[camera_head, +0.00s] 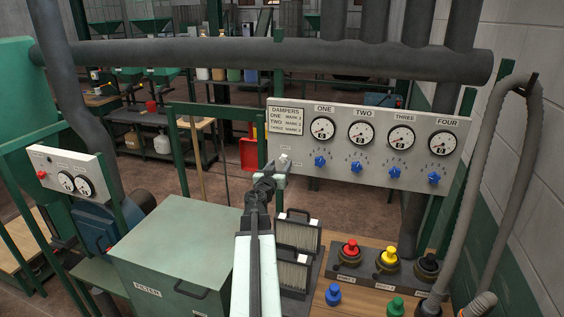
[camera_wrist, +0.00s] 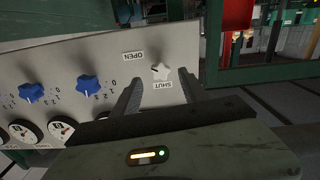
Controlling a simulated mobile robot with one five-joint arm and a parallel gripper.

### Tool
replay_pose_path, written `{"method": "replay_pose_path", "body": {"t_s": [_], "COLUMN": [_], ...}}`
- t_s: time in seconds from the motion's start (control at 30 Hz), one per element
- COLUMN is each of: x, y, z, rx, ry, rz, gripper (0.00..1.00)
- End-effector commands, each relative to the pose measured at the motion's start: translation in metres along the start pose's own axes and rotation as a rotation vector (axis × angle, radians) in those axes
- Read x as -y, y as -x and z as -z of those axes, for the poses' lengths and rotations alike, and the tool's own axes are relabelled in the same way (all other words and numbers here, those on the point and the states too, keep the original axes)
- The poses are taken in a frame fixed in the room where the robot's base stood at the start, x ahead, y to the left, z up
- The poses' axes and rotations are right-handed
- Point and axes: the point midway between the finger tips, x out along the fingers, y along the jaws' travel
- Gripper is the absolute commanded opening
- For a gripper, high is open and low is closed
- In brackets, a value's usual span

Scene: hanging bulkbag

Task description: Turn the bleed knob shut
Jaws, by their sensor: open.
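The bleed knob (camera_wrist: 161,70) is a small pale lobed knob on the left part of the grey gauge panel (camera_wrist: 195,40). In the wrist view the panel is upside down, with an OPEN label (camera_wrist: 134,56) left of the knob and a SHUT label (camera_wrist: 164,86) just below it. I cannot tell which label the knob points to. My gripper (camera_wrist: 162,79) is open, its fingers pointing at the panel on either side of the knob, with no clear contact. In the head view my gripper (camera_head: 270,178) is at the panel's lower left, partly covering the knob area.
Several blue damper knobs (camera_head: 357,167) sit under round gauges (camera_head: 361,133) to the right. Below are a green filter box (camera_head: 175,255), upright filters (camera_head: 297,235) and a wooden bench (camera_head: 350,300) with coloured knobs. A thick grey pipe (camera_head: 270,58) crosses above.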

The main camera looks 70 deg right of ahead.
Motion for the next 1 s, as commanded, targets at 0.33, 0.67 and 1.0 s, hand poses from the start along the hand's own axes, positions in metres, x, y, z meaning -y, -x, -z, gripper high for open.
{"method": "replay_pose_path", "body": {"t_s": [0.33, 0.67, 1.0], "x": [0.001, 0.002, 0.002], "y": [-0.043, -0.041, -0.041], "z": [0.0, 0.0, 0.0], "rx": [0.0, 0.0, 0.0], "ry": [0.0, 0.0, 0.037], "rz": [0.001, 0.002, 0.003], "gripper": [0.51, 0.0, 0.0]}}
